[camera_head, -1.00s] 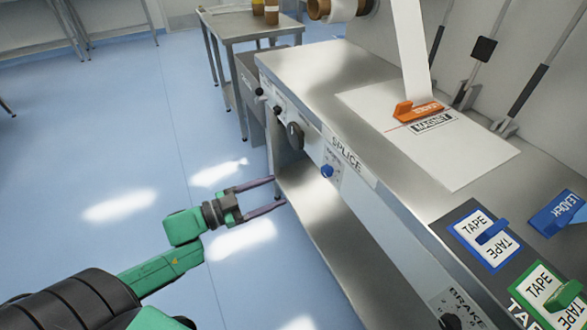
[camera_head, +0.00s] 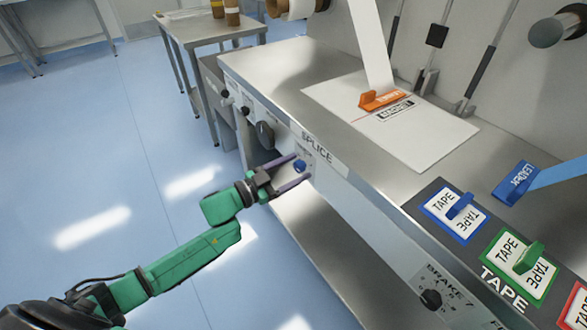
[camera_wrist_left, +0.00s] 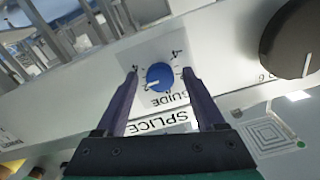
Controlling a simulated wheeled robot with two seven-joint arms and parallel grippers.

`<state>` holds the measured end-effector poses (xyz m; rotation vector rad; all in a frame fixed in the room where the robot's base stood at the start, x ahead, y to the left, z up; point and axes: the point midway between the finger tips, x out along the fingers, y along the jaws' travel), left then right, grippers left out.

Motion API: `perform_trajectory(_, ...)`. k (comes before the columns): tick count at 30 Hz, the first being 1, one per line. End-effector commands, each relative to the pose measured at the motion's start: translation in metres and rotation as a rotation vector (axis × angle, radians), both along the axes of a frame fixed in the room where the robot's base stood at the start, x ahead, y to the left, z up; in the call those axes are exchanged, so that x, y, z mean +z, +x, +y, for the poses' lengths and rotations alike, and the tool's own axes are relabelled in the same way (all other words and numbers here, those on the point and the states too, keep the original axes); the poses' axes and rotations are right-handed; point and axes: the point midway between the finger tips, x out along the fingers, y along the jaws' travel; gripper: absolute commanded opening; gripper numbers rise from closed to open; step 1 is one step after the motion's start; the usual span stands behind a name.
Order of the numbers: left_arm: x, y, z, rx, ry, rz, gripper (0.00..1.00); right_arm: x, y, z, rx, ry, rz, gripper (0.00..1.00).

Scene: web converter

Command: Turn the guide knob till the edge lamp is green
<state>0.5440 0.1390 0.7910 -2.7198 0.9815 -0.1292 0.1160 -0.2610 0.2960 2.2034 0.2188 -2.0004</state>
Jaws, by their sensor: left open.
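The guide knob (camera_head: 300,165) is small, round and blue, on the front panel below the SPLICE label. In the left wrist view the guide knob (camera_wrist_left: 160,76) has a white pointer mark and sits on a white dial plate marked GUIDE. My left gripper (camera_head: 301,168) is open, its two purple fingers pointing at the panel on either side of the knob. In the left wrist view the left gripper's fingers (camera_wrist_left: 160,74) flank the knob with gaps on both sides. I cannot make out the edge lamp. My right gripper is not in view.
A larger black knob (camera_head: 265,134) is left of the guide knob, and the BRAKE knob (camera_head: 431,299) is at lower right. Blue floor (camera_head: 110,180) is clear at left.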

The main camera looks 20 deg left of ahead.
Motion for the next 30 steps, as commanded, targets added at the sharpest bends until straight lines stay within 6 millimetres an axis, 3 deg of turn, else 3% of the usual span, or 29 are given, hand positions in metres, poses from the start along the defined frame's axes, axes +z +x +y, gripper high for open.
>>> perform_trajectory(1, 0.0001, -0.0001, 0.0002, 0.0, 0.0, 0.0, 0.59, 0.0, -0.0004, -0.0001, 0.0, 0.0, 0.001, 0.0)
perform_trajectory(6, 0.0, -0.0002, 0.0003, 0.0, 0.0, 0.0, 0.0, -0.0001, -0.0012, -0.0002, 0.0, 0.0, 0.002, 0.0)
perform_trajectory(17, -0.0003, -0.0004, 0.0003, 0.0, 0.036, -0.03, 0.0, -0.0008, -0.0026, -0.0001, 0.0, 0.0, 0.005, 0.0)
perform_trajectory(30, -0.0009, -0.0005, 0.0003, 0.0, 0.247, -0.206, 0.0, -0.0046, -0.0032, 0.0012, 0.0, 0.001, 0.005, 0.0)
